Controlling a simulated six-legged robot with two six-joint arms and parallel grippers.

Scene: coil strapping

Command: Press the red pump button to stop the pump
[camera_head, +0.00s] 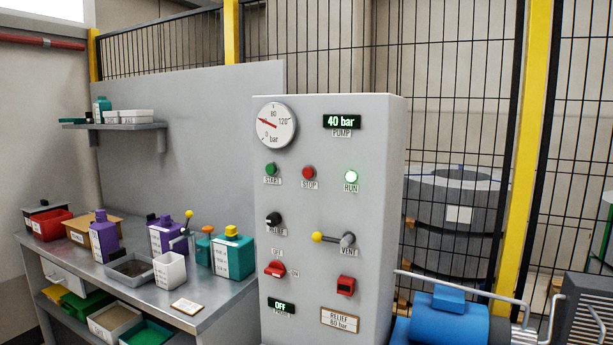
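The red pump button (308,172) is on the upper front of a grey control cabinet (340,220), above a label reading STOP. A green button (271,169) labelled START is to its left. A lit green-white lamp (351,176) labelled RUN is to its right. The pump display (341,121) reads 40 bar. A round gauge (276,125) has its red needle pointing up and left. Neither of my grippers shows in the head view, and nothing covers the red button.
Below the buttons are a black knob (273,219), a yellow-tipped vent lever (318,237) sticking out, and a red switch (274,268). A workbench (215,301) with bottles and trays stands left. A blue motor (447,318) with pipes is at lower right.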

